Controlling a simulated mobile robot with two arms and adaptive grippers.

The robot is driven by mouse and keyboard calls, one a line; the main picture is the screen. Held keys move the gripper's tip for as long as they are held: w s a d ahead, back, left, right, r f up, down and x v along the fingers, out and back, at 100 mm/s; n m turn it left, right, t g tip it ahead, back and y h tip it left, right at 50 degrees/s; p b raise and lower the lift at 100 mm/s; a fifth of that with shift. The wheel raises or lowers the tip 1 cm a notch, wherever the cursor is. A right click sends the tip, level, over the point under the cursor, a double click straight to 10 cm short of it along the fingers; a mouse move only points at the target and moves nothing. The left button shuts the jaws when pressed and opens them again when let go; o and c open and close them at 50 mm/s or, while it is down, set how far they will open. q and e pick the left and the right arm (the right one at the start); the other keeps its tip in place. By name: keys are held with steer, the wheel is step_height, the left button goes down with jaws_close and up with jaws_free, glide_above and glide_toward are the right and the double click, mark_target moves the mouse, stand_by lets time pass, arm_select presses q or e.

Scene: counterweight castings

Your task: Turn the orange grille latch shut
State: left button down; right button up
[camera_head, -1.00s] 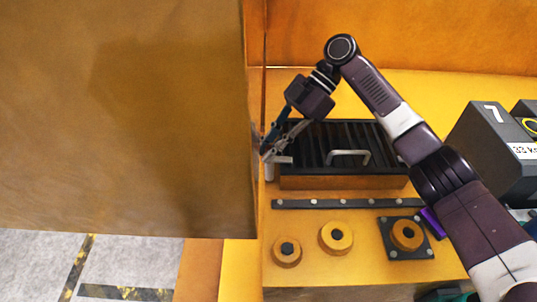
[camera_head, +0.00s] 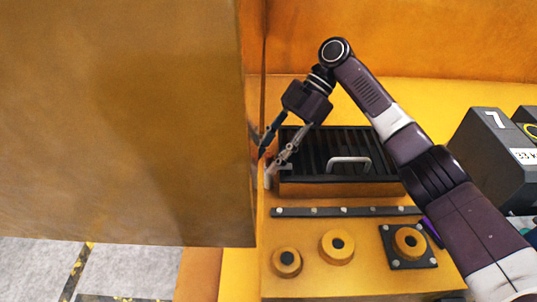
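The grille (camera_head: 335,149) is a black slatted panel in an orange-brown housing, with a silver bar handle (camera_head: 348,161) on it. A small pale latch piece (camera_head: 268,180) stands at the left end of the grille, partly hidden by my fingers. I cannot make out an orange colour on it. My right gripper (camera_head: 267,161) reaches down from above, its two fingers spread apart, with the tips at or beside the latch piece. I cannot tell whether they touch it. My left gripper is not in view.
A large orange-brown panel (camera_head: 125,120) fills the left, close beside my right fingers. In front of the grille are a dark bolted strip (camera_head: 345,211) and several round orange bosses (camera_head: 337,247). Grey weights (camera_head: 492,150) stand at the right.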

steer(key=shift+v, duration=3.7)
